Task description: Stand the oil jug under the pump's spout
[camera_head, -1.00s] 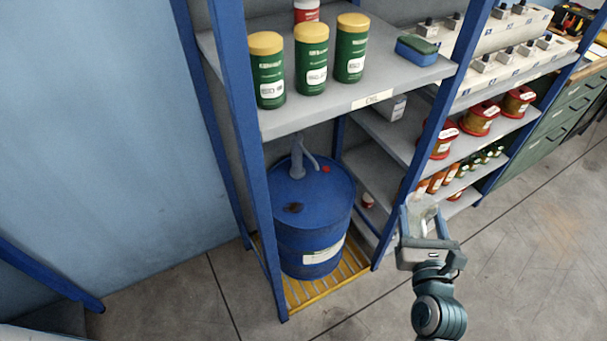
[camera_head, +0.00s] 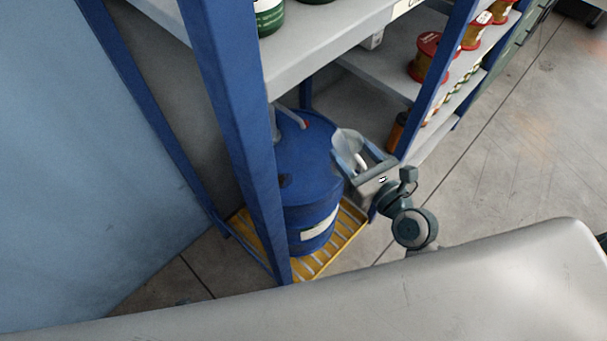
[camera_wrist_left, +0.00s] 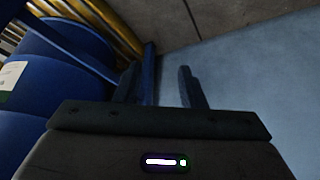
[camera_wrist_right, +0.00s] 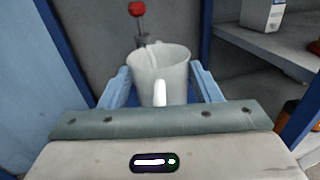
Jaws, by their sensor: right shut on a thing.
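The oil jug, a pale grey cup with a white handle, is in my right gripper (camera_head: 352,160). In the right wrist view the jug (camera_wrist_right: 165,66) stands roughly upright between the fingers (camera_wrist_right: 160,88). In the head view the jug (camera_head: 347,143) is beside the upper right side of the blue drum (camera_head: 308,165). The pump's grey spout (camera_head: 290,115) rises from the drum's back, left of the jug and apart from it; the shelf hides the pump's top. My left gripper (camera_wrist_left: 160,87) is open and empty in the left wrist view, and out of the head view.
The drum stands on a yellow grate (camera_head: 340,238). A blue rack post (camera_head: 235,140) is in front of it and a shelf (camera_head: 300,55) overhangs it. Another blue post (camera_head: 435,85) is behind my right gripper. Red-ended spools (camera_head: 425,58) sit on the right shelves.

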